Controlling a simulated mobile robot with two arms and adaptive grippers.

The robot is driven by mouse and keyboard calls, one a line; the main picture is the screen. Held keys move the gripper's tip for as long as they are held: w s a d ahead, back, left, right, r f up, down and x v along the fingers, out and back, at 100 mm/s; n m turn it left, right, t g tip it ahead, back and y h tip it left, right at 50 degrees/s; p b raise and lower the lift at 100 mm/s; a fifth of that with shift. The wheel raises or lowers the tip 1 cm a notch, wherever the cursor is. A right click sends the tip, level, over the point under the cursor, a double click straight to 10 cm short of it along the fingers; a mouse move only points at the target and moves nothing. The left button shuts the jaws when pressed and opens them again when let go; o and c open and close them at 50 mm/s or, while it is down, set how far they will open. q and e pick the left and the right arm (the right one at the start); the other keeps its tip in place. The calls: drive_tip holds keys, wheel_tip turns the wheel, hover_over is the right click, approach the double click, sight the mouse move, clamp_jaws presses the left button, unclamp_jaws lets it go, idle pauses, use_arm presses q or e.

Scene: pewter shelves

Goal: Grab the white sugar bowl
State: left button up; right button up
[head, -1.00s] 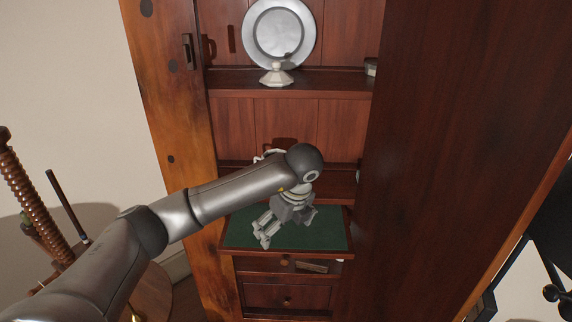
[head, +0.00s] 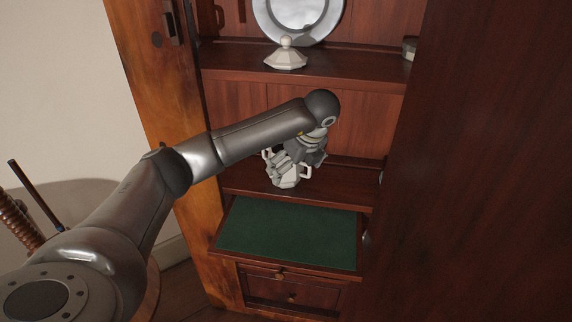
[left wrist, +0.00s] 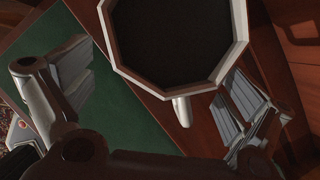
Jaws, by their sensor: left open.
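The white sugar bowl (head: 289,181) stands upright on the lower shelf, partly hidden behind my left gripper. It has faceted sides and a handle on each side. In the left wrist view the bowl (left wrist: 241,40) shows from above, with an open octagonal rim, a dark inside and one handle pointing down between my fingers. My left gripper (head: 291,163) is open at the bowl, fingers spread to either side in the left wrist view (left wrist: 165,95). The right finger looks close to the rim; I cannot tell whether it touches. My right gripper is not in view.
A white faceted lid (head: 286,57) sits on the upper shelf (head: 340,66) before a pewter plate (head: 298,14). A green-topped pull-out board (head: 290,232) lies below the bowl's shelf (head: 345,187) and is clear. A tall dark wooden panel (head: 470,170) closes off the right.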

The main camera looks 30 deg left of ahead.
use_arm(q)
drive_tip(key=shift+w+a, duration=0.25)
drive_tip(key=shift+a, duration=0.35)
drive_tip(key=a, duration=0.1)
drive_tip(key=w+a, duration=0.1)
drive_tip(key=a, duration=0.1)
drive_tip(key=shift+w+a, duration=0.3)
drive_tip(key=shift+f, duration=0.55)
drive_tip(key=c, duration=1.1)
